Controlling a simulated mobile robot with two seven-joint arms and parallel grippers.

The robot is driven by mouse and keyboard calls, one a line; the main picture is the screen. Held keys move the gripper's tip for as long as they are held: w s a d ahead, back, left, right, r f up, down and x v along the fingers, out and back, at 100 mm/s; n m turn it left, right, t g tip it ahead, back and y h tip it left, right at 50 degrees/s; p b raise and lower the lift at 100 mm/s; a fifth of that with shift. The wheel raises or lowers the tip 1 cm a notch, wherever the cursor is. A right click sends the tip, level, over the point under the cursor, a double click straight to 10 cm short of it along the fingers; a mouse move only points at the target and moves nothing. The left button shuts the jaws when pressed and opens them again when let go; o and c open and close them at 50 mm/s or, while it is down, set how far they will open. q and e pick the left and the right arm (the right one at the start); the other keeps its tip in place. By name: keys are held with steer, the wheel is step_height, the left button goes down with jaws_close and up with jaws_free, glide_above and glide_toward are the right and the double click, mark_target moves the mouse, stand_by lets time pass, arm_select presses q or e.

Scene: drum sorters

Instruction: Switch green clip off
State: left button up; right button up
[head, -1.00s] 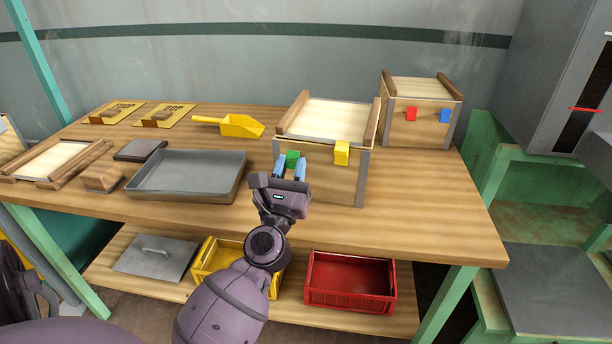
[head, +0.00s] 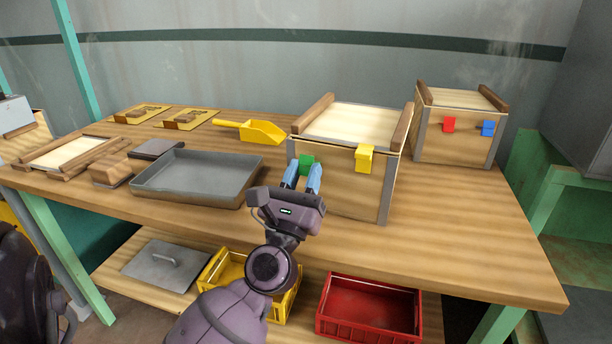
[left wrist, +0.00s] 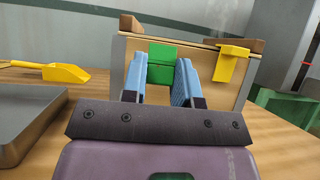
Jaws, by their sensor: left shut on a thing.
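The green clip (head: 306,163) is on the front face of the nearer wooden box (head: 350,186), at its left side. My left gripper (head: 303,176) is at the clip, with its blue fingers on either side of it. In the left wrist view the green clip (left wrist: 162,62) sits between the two fingertips (left wrist: 161,72), and the gripper is shut on it. A yellow clip (head: 364,157) is on the same face to the right and also shows in the left wrist view (left wrist: 231,62). My right gripper is not in view.
A grey tray (head: 197,196) lies left of the box and a yellow scoop (head: 262,132) behind it. A second box (head: 452,142) with red and blue clips stands back right. Yellow (head: 226,284) and red crates (head: 368,331) are on the lower shelf. The right front tabletop is clear.

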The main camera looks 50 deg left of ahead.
arm_select(q)
steer(key=o, duration=0.9)
steer(key=shift+f, duration=0.1)
steer(key=b+v, duration=0.3)
steer(key=v, duration=0.7)
steer(key=shift+s+d+f, duration=0.1)
steer(key=shift+s+f, duration=0.05)
steer(key=shift+s, duration=0.2)
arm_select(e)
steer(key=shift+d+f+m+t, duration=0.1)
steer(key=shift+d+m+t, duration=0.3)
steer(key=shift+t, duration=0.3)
